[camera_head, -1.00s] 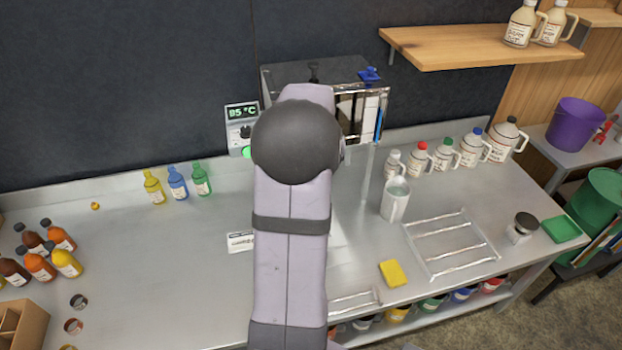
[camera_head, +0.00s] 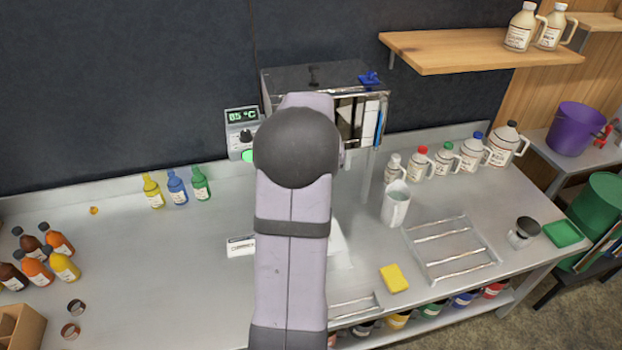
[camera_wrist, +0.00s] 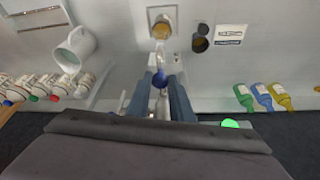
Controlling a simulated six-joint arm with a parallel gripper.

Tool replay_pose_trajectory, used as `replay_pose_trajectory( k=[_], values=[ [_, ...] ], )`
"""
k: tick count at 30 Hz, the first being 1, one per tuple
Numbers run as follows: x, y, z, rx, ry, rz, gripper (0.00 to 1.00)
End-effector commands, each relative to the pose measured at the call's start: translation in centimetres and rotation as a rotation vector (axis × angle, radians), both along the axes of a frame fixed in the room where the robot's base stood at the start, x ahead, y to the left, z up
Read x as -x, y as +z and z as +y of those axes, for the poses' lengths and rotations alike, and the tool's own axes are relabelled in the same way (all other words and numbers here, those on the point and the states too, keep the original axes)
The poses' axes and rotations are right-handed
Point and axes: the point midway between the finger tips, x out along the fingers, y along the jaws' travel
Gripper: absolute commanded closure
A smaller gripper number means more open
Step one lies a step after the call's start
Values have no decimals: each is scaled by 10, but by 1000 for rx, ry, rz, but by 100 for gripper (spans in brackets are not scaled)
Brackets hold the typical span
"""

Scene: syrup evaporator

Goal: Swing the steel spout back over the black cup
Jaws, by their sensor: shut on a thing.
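In the wrist view my gripper (camera_wrist: 160,92) has its two blue fingers closed around the blue knob (camera_wrist: 157,82) at the steel spout (camera_wrist: 160,54). The spout points away from the fingers, toward a pale square container (camera_wrist: 163,15) with amber liquid in it. The black cup (camera_wrist: 200,44) stands to the right of the spout in the wrist view, apart from it, with another dark round opening just above it. In the head view my arm hides the gripper, the spout and the cup.
The evaporator box (camera_head: 320,76) stands behind my arm, with a temperature display (camera_head: 241,117) beside it. A white pitcher (camera_head: 395,204), a wire rack (camera_head: 450,248) and a yellow sponge (camera_head: 394,278) are to the right. Several small bottles (camera_head: 177,186) stand left. The table's left middle is mostly clear.

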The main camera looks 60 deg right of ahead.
Motion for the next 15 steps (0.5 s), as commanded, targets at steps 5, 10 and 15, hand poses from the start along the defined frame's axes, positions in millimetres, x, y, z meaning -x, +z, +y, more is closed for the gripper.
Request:
replay_pose_trajectory(
  k=[5,10,15],
  values=[
    [0,0,0,0,0,0,94],
    [-4,0,3,0,1,0,94],
    [-10,0,7,1,2,-1,94]
  ],
)
